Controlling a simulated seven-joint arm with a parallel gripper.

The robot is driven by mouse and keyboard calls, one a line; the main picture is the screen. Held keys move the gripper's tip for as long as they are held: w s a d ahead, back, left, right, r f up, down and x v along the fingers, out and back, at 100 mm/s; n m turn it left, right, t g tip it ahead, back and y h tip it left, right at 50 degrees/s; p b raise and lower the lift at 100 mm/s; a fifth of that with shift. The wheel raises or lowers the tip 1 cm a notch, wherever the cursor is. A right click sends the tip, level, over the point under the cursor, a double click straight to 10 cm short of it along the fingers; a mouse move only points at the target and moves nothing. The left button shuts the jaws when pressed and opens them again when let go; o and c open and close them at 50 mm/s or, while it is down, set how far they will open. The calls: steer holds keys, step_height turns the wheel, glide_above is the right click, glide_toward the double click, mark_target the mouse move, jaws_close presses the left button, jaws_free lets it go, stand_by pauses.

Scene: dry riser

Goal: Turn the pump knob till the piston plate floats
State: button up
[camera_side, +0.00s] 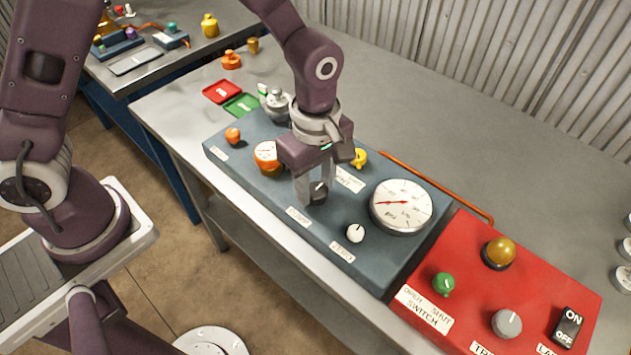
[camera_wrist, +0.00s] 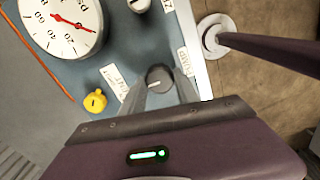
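The dark pump knob (camera_side: 318,192) stands on the blue-grey panel (camera_side: 225,150), behind its label. In the wrist view the knob (camera_wrist: 158,77) has a pale line on its top. My gripper (camera_side: 315,190) is down at the panel with one finger on each side of the knob. In the wrist view the fingers (camera_wrist: 160,88) flank it closely; I cannot tell whether they press on it. A large white dial (camera_side: 401,205) has a red needle; it also shows in the wrist view (camera_wrist: 60,25). I cannot pick out the piston plate for certain; a silver fitting (camera_side: 277,104) stands at the panel's far end.
A yellow vent knob (camera_side: 360,157), a white knob (camera_side: 355,233) and an orange-rimmed gauge (camera_side: 266,156) stand close around my gripper. A red switch box (camera_side: 480,270) adjoins the panel on the right. The bench (camera_side: 450,130) behind is mostly clear.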

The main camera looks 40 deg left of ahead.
jaws_close()
